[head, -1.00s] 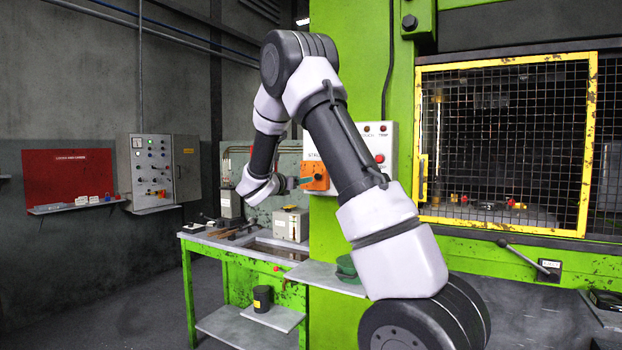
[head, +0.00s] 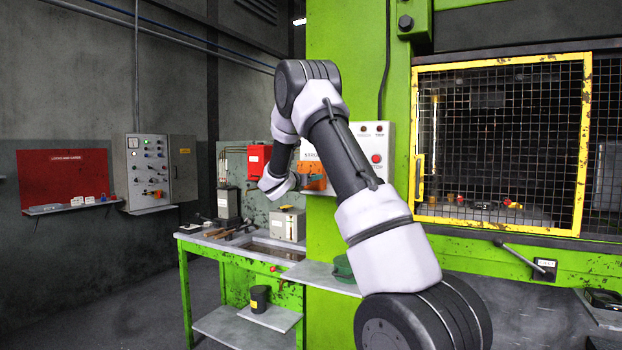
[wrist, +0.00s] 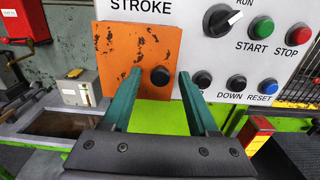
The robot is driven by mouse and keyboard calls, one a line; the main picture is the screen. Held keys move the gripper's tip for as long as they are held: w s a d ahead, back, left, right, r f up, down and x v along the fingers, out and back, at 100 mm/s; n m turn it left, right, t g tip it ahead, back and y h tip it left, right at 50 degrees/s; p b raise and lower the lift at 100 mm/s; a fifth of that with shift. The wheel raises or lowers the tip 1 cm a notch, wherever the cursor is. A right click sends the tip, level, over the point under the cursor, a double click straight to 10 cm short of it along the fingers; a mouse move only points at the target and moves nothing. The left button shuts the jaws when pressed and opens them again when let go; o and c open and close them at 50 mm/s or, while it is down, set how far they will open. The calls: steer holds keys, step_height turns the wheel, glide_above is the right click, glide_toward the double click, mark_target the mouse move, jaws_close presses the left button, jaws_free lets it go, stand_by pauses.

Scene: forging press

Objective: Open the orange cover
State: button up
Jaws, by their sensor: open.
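The orange cover (wrist: 118,58) is a scratched flat panel on a white control box, under the word STROKE. It looks closed, flat against the box. A round black knob (wrist: 160,76) sits near its lower right. My gripper (wrist: 160,73) is open, its two teal fingers pointing at the cover, with the knob between the fingertips in the picture. I cannot tell if the fingers touch the panel. In the head view the cover (head: 311,167) is partly hidden by my gripper (head: 316,181).
A red box (wrist: 24,18) is at the left. A green workbench (head: 235,262) stands below left.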

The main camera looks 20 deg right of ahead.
jaws_close()
stand_by(1.4)
